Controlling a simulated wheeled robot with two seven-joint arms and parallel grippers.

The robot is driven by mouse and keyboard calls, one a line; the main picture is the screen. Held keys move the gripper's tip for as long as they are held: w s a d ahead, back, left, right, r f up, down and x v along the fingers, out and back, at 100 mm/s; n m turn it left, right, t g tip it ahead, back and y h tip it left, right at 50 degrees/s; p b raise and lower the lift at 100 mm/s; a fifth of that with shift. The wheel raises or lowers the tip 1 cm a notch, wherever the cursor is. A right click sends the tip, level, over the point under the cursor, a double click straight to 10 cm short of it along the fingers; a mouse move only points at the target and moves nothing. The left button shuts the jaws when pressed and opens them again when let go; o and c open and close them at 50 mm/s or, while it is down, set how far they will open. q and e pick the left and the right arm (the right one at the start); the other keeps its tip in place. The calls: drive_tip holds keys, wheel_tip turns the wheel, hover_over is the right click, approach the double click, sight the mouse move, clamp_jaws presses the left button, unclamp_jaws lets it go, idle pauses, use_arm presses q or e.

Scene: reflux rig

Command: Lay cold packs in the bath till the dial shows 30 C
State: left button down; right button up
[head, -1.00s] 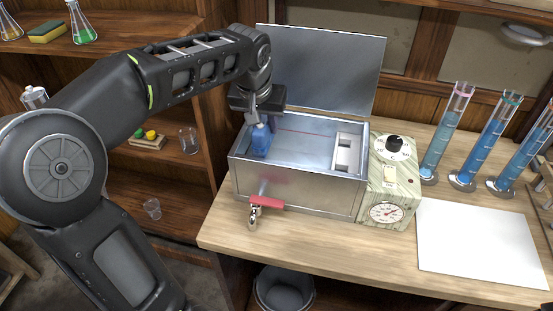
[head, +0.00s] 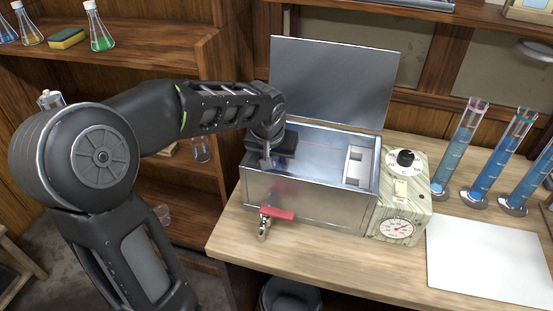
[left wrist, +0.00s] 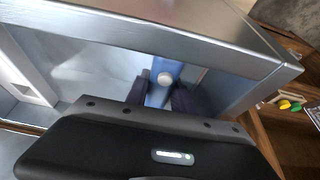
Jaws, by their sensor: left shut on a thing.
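The metal bath (head: 310,207) stands on the bench with its lid raised at the back. My left gripper (head: 266,165) reaches down into the left end of the bath. In the left wrist view, the gripper (left wrist: 155,95) is shut on a blue cold pack (left wrist: 160,90) with a white round cap, inside the bath walls. The pack is hidden in the head view; whether it touches the floor I cannot tell. The round dial (head: 397,228) is on the bath's control box (head: 411,205); its reading is too small to tell. My right gripper is not in view.
A red-handled tap (head: 276,213) sticks out of the bath's front. A black knob (head: 405,158) and a switch (head: 401,188) are on the control box.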

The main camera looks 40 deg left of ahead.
use_arm(q)
drive_tip(key=shift+r, duration=0.1)
drive_tip(key=c, duration=1.4)
unclamp_jaws()
drive_tip(key=shift+f, duration=0.2)
drive_tip(key=shift+o, duration=0.2)
drive_tip(key=shift+r, duration=0.4)
drive_tip(key=v, duration=1.1)
drive_tip(key=shift+s+d+r, duration=0.1)
drive_tip(key=shift+s+r, duration=0.1)
drive_tip(key=shift+r, duration=0.05)
